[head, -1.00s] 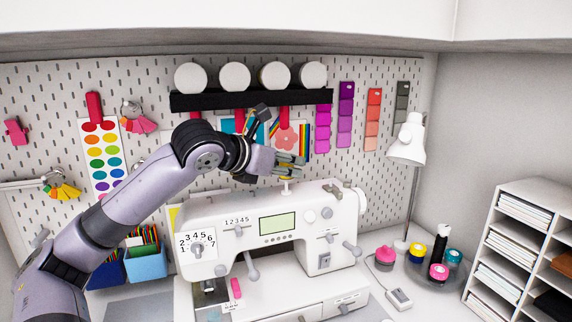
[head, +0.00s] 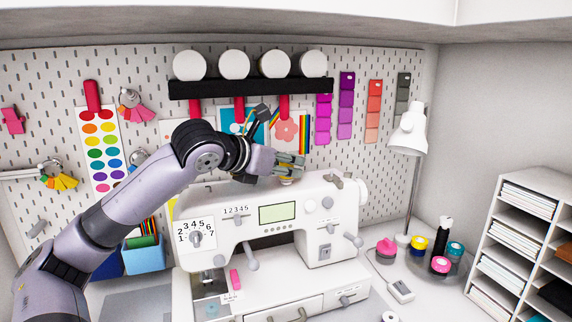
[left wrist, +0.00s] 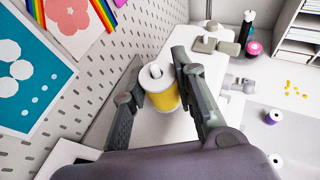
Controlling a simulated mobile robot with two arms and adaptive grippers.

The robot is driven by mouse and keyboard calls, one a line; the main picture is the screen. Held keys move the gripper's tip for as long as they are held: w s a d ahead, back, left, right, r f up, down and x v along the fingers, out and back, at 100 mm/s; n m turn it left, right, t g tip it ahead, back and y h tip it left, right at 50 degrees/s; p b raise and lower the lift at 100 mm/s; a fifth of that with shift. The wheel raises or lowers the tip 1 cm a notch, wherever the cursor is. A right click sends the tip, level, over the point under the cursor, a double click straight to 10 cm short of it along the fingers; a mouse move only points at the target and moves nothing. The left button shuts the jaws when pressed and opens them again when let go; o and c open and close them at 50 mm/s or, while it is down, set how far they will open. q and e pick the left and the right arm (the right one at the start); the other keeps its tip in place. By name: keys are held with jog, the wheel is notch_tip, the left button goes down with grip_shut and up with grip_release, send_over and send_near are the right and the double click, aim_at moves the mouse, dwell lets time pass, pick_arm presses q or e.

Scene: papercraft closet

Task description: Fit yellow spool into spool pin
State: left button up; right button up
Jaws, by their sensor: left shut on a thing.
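My left gripper (head: 291,166) is over the top of the white sewing machine (head: 330,210), shut on a yellow spool (head: 287,181). In the left wrist view the yellow spool (left wrist: 164,94) has a white top flange and sits between the two fingers (left wrist: 160,90). The white tip of the spool pin (left wrist: 155,70) shows in the spool's top hole, so the spool is around the pin. The rest of the pin is hidden. Whether the spool's bottom touches the machine is hard to tell. My right gripper is in neither view.
A round tray (head: 447,271) with several spools, one yellow, stands to the right of the machine. A white lamp (head: 409,140) stands behind it. The pegboard wall (head: 60,115) with hanging cards is close behind my left arm.

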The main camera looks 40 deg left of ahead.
pick_arm(q)
jog(key=shift+f, duration=0.2)
jog(key=o, duration=0.9)
jog(key=shift+o, duration=0.2)
jog(key=v, duration=1.2)
jog(key=shift+a+f, duration=0.1)
